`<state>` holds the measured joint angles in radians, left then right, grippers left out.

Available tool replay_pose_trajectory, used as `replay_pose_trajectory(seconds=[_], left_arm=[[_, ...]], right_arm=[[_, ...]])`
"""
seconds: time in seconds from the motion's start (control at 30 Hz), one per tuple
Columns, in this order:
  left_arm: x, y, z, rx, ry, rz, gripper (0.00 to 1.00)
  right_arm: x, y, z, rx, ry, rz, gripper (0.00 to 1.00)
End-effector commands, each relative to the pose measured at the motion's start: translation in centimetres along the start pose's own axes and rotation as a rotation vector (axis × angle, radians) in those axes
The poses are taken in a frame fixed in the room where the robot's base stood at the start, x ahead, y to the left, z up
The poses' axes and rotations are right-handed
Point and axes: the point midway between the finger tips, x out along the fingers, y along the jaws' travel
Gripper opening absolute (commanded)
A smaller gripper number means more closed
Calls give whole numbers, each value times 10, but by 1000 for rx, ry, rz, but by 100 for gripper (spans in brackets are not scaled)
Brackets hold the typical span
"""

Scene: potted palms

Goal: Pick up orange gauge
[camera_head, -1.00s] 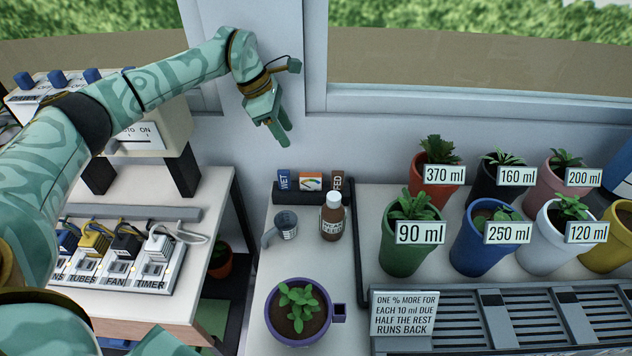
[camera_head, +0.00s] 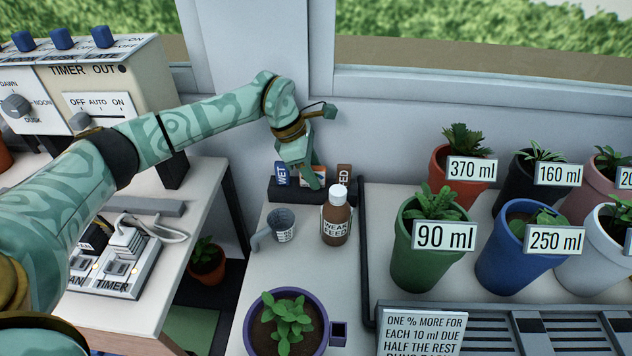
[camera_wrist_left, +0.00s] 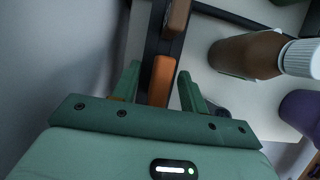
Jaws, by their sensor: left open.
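The orange gauge (camera_head: 320,173) stands in a dark rack (camera_head: 285,190) at the back of the small table, between a blue gauge marked WET (camera_head: 281,174) and a brown one marked FED (camera_head: 344,176). My left gripper (camera_head: 312,182) is open in front of it and hides part of it in the head view. In the left wrist view the orange gauge (camera_wrist_left: 161,80) shows between the two open fingers (camera_wrist_left: 157,72); I cannot tell whether they touch it. My right gripper is not in view.
A brown WEAK FEED bottle (camera_head: 336,222) with a white cap stands close in front of the rack's right end. A grey measuring cup (camera_head: 282,227) is left of it. A purple potted plant (camera_head: 286,325) is nearer, and labelled pots stand at the right.

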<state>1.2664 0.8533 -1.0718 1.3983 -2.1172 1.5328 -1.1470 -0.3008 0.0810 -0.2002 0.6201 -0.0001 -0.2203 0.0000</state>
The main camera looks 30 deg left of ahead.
Motion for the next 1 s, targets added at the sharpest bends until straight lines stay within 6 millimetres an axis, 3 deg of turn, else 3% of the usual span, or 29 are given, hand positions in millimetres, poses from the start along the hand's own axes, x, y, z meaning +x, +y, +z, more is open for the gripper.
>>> replay_pose_trajectory(seconds=[0.2,0.33,0.37,0.77,1.0], left_arm=[[-1,0,1,1,-2,3,41],[-1,0,1,1,-1,3,5],[-1,0,1,1,-1,2,3],[-6,0,3,1,-1,3,3],[-40,-1,15,2,-2,7,3]], right_arm=[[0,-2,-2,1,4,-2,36],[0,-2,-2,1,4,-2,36],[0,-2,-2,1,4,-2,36],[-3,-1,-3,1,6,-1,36],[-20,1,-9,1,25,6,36]])
